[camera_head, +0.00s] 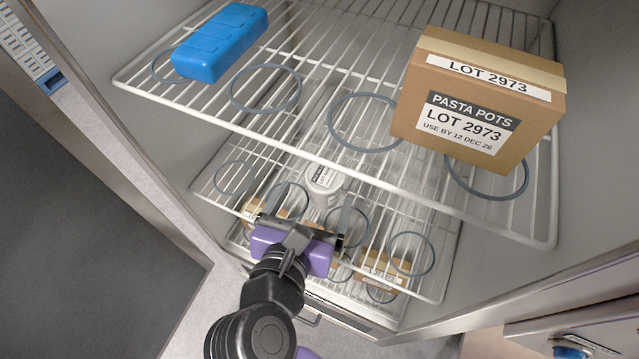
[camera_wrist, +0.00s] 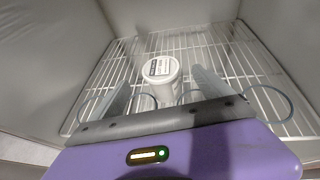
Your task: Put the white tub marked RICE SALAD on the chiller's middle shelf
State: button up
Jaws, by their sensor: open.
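The white tub (camera_head: 325,178) stands in the chiller, below the top wire shelf and seen through its bars. It appears to stand on the middle wire shelf (camera_head: 222,180). Its dark-and-white label is too small to read surely. In the wrist view the tub (camera_wrist: 161,88) stands upright on wire bars. My gripper (camera_wrist: 160,80) is open, with one finger left and one right of the tub. Gaps show on both sides near the fingertips. In the head view my purple gripper (camera_head: 310,212) is at the middle shelf's front; its fingers are partly hidden.
The top shelf (camera_head: 385,188) holds a blue block (camera_head: 220,42) and a PASTA POTS carton (camera_head: 480,100) above my gripper's reach. Grey rings mark spots on the shelves. Brown cartons (camera_head: 383,270) sit lower down. Chiller walls close in both sides.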

jog(key=v, duration=0.6)
jog(key=shift+s+r, duration=0.2)
jog(key=shift+s, duration=0.1)
jog(key=shift+s, duration=0.1)
